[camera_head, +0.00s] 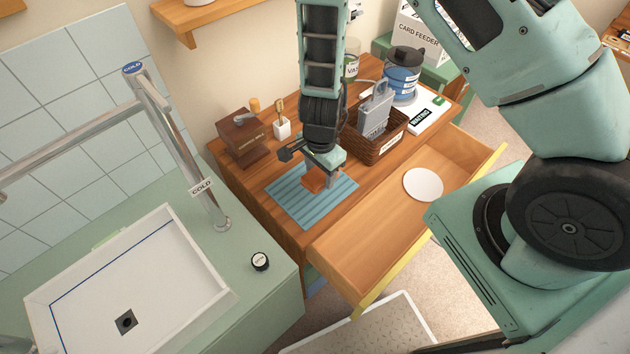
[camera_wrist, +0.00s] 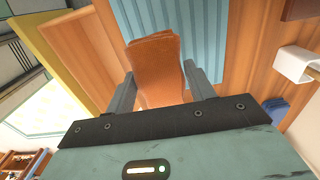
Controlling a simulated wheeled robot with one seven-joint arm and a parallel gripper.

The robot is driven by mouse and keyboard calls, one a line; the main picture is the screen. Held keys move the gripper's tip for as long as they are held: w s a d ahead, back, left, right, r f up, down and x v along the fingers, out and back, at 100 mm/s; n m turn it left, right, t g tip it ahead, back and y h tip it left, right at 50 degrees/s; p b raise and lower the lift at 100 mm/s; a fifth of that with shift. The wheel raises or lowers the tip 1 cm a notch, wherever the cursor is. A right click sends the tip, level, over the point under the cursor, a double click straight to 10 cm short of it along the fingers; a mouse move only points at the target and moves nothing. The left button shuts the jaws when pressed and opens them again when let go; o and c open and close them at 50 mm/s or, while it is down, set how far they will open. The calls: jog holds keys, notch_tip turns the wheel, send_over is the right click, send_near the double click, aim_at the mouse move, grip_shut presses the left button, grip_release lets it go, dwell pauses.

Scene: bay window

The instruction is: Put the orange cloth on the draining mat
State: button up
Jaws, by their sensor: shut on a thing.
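The orange cloth (camera_head: 314,184) is a small folded piece, seen over the blue striped draining mat (camera_head: 285,200) on the wooden counter. My gripper (camera_head: 330,180) is shut on the cloth from above. In the wrist view the cloth (camera_wrist: 160,65) stands between the two fingers of my gripper (camera_wrist: 163,85), with the mat (camera_wrist: 200,25) behind its far end. Whether the cloth touches the mat or hangs just above it, I cannot tell. My gripper hides part of the mat's right side.
An open drawer (camera_head: 385,238) holding a white plate (camera_head: 423,185) juts out in front of the counter. A wicker basket (camera_head: 375,150), a brown mill (camera_head: 242,138) and a white toothbrush holder (camera_head: 282,128) stand behind the mat. A sink (camera_head: 130,285) with a tap is at left.

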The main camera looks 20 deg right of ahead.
jog(key=shift+f, duration=3.1)
jog(key=shift+f, duration=0.2)
jog(key=o, duration=1.1)
jog(key=shift+c, duration=0.2)
jog(key=shift+r, duration=0.15)
